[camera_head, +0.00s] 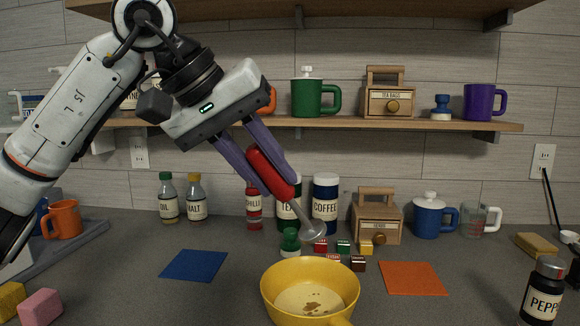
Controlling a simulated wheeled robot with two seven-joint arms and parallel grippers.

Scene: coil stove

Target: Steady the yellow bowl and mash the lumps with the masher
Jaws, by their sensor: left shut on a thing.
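The yellow bowl (271,290) stands on the grey counter at the bottom centre, with a handle toward the front. It holds pale contents with several brown lumps (312,307). My left gripper (272,187) comes in from the upper left and is shut on the red handle of the masher (311,230). The masher is tilted, its round metal head pointing down to the right above the bowl's far side, apart from the lumps. My right gripper does not show.
A blue mat (194,265) lies left of the bowl and an orange mat (412,278) right. Several small cubes (343,247) and a green-topped stamp (290,240) sit behind it. A pepper jar (543,291) stands front right. Jars, a wooden box (376,222) and mugs line the wall.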

